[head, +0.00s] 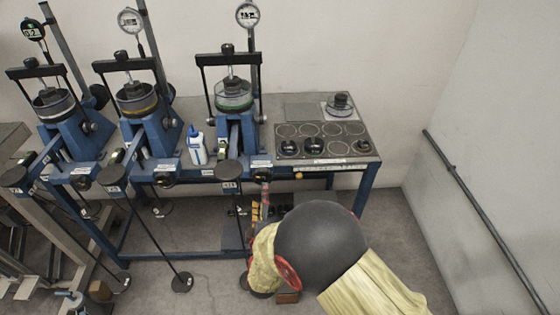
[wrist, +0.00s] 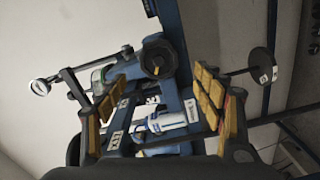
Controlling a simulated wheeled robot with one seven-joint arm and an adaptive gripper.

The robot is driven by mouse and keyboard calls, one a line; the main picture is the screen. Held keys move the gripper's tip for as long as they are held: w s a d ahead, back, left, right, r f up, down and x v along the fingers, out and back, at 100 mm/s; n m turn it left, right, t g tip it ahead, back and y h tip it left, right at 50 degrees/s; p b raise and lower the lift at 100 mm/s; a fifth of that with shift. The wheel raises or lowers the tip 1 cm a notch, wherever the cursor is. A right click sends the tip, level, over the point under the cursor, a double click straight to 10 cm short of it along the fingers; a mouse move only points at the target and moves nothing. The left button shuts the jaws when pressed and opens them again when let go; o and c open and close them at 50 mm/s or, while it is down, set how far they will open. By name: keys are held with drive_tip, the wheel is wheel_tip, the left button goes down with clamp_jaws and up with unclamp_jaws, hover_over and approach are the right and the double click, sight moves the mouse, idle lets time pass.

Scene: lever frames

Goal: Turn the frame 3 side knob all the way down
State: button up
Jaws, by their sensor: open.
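Three blue lever frames stand in a row on the bench. I take the rightmost frame (head: 236,127) as frame 3; its number label is too small to read. In the wrist view a round black side knob (wrist: 157,57) sits on the blue frame's side. In the head view a small dark spot at the frame's right side may be this knob, but I cannot tell. My gripper (wrist: 159,95) is open and empty. The knob appears beyond and a little above the gap between the fingers, apart from them. In the head view my arm partly hides the gripper (head: 263,207), low in front of the bench.
A white-blue bottle (head: 197,146) stands left of the rightmost frame. A lever with a round black end (head: 229,172) juts forward from the bench. A tray with dark rings (head: 322,128) lies to the right. A rail (head: 480,191) runs along the right wall.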

sight(263, 179)
drive_tip(key=w+b, duration=0.1)
drive_tip(key=w, duration=0.2)
drive_tip(key=w+b, duration=0.1)
drive_tip(key=w, duration=0.2)
drive_tip(key=w+d+b, duration=0.1)
drive_tip(key=w, duration=0.2)
drive_tip(key=shift+f, duration=0.1)
drive_tip(key=shift+w+a, duration=0.1)
drive_tip(key=shift+w, duration=0.05)
drive_tip(key=shift+c, duration=1.6)
drive_tip(key=c, duration=1.3)
